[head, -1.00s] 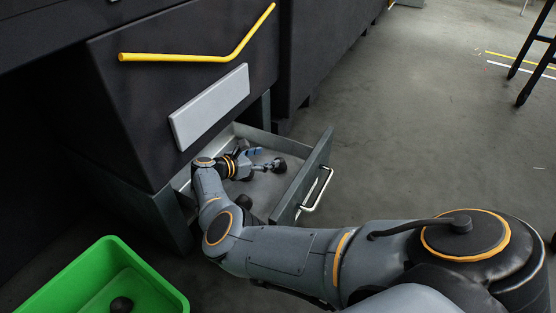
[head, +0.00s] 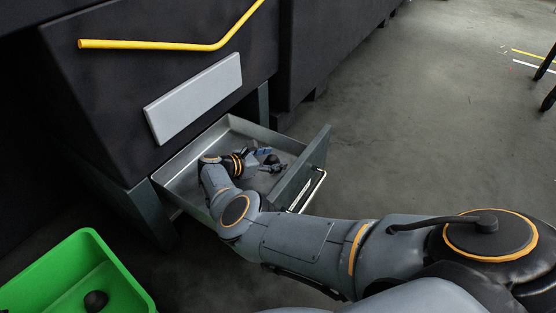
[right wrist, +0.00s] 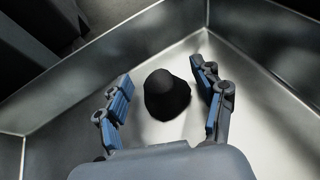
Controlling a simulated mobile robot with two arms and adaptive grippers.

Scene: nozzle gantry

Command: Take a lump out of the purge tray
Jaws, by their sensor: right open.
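The purge tray (head: 305,165) is a metal drawer standing pulled out below the dark cabinet. A dark rounded lump (right wrist: 167,95) lies on its floor in the right wrist view. My right gripper (head: 268,160) is inside the tray, reaching low over its floor. In the right wrist view its blue-padded fingers (right wrist: 167,98) are spread, one on each side of the lump, with a gap at both sides. Nothing is held. My right forearm hides the near part of the tray in the head view. My left gripper is not in view.
A green bin (head: 68,255) stands on the floor at the lower left, with one dark lump (head: 96,300) inside. The tray's front has a metal handle (head: 314,188). A yellow bar (head: 150,45) and a grey plate (head: 193,98) are on the cabinet.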

